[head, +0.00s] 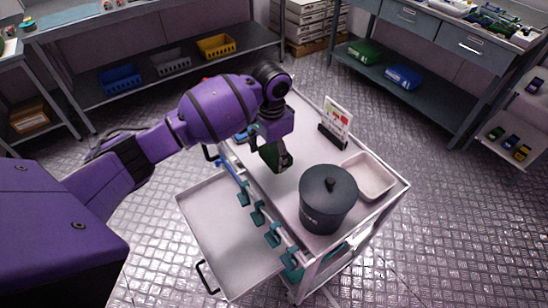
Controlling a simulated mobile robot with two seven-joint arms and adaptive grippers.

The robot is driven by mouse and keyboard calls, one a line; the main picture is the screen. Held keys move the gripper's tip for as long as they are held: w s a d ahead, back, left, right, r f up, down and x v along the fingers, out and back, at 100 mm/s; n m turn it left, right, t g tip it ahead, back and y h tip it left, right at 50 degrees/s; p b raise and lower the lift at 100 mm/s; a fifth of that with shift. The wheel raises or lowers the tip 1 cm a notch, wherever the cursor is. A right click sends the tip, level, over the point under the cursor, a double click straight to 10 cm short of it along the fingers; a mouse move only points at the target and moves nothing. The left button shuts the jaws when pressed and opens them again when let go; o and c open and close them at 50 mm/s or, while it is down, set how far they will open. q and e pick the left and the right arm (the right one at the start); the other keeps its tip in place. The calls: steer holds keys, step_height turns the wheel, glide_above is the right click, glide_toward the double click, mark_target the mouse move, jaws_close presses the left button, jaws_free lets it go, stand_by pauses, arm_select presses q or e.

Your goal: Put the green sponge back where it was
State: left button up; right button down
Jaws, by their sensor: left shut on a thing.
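My left gripper (276,160) points down over the white top of the cart (296,190), left of the dark pot. It is shut on a dark green thing, which appears to be the green sponge (270,152); the fingers cover much of it. I cannot tell whether the sponge touches the cart top. My right gripper is not in view.
A lidded dark pot (328,200), a cream tray (371,176) and a card stand (334,130) are on the cart. A drawer (225,225) is pulled out at its left, below several teal hooks (272,237). Shelved benches stand behind; the floor at right is clear.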

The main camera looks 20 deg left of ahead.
mark_target(274, 149)
arm_select(q)
steer(key=w+f, duration=0.2)
steer(key=shift+w+f, duration=0.1)
steer(key=shift+f, duration=0.2)
step_height(274, 149, down, 2)
steer(key=shift+f+b, duration=0.25)
steer(key=shift+b, duration=0.1)
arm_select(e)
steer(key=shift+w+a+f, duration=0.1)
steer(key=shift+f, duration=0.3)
arm_select(q)
steer(key=shift+f, duration=0.1)
steer(key=shift+f, duration=0.15)
steer(key=o, duration=1.1)
steer(key=shift+c, duration=0.2)
steer(key=shift+o, duration=0.2)
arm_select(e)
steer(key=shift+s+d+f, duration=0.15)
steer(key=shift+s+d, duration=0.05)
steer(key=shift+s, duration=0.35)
